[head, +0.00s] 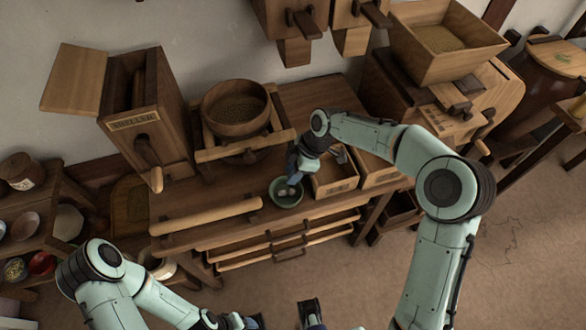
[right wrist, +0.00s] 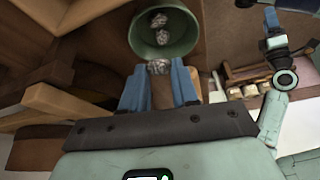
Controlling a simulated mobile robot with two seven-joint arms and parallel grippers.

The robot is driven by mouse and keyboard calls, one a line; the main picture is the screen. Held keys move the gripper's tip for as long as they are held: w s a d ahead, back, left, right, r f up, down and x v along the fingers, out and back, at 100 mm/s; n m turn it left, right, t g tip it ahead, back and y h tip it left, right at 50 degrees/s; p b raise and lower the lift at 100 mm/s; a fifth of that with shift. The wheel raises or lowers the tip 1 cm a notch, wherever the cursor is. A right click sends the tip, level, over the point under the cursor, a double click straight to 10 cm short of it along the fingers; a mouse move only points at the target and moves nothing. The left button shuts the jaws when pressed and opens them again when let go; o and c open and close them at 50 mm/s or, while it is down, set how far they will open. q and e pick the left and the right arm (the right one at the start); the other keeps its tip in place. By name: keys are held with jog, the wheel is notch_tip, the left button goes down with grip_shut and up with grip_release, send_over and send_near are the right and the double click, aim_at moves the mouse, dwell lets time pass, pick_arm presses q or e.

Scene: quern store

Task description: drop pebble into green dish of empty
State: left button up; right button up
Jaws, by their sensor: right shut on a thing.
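The small green dish (head: 286,201) stands on the wooden bench near its front edge. My right gripper (head: 294,178) is over the dish, pointing down. In the right wrist view it (right wrist: 159,78) is shut on a grey, speckled pebble (right wrist: 158,67) at the near rim of the green dish (right wrist: 178,47). Two similar pebbles (right wrist: 162,38) lie inside the dish. In the head view the held pebble is hard to tell from those in the dish. My left arm is low in the head view; its gripper is partly cut off at the bottom edge.
Two labelled wooden boxes (head: 336,187) stand right of the dish. A wooden bowl of grain (head: 236,122) sits in a frame behind it. A light wooden roller (head: 207,217) lies to the left, and a tall sheller box (head: 140,122) stands at back left.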

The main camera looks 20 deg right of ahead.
jog(key=o, duration=1.1)
jog(key=p+v, duration=0.1)
jog(key=v, duration=1.2)
jog(key=shift+d+r, duration=0.1)
jog(key=shift+r, duration=0.1)
